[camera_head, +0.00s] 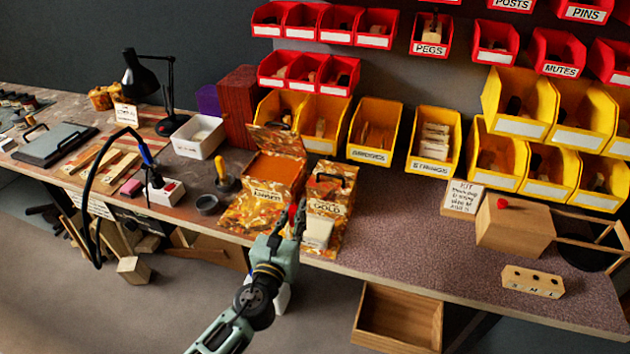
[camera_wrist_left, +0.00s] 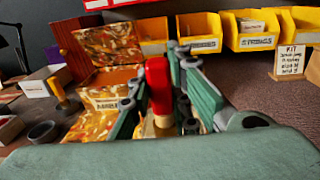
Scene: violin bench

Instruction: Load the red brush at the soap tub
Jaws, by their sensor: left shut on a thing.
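My left gripper (camera_head: 297,224) is shut on the red brush (camera_wrist_left: 158,84), whose red part stands up between the fingers in the left wrist view, with a pale wooden part below. In the head view only a small red bit of it shows beside the fingers. The gripper is in front of two amber-patterned boxes, the open one (camera_head: 277,170) and the one marked GOLD (camera_head: 336,185). No label reading soap shows. A small dark round tub (camera_head: 207,204) stands left of the open box and also shows in the left wrist view (camera_wrist_left: 42,132). My right gripper is out of view.
A yellow-handled tool (camera_head: 224,177) stands behind the dark tub. A white bin (camera_head: 198,137) and a black lamp (camera_head: 150,85) are farther left. Yellow bins (camera_head: 375,131) line the back. A wooden box (camera_head: 512,228) stands at right; the bench middle right is clear.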

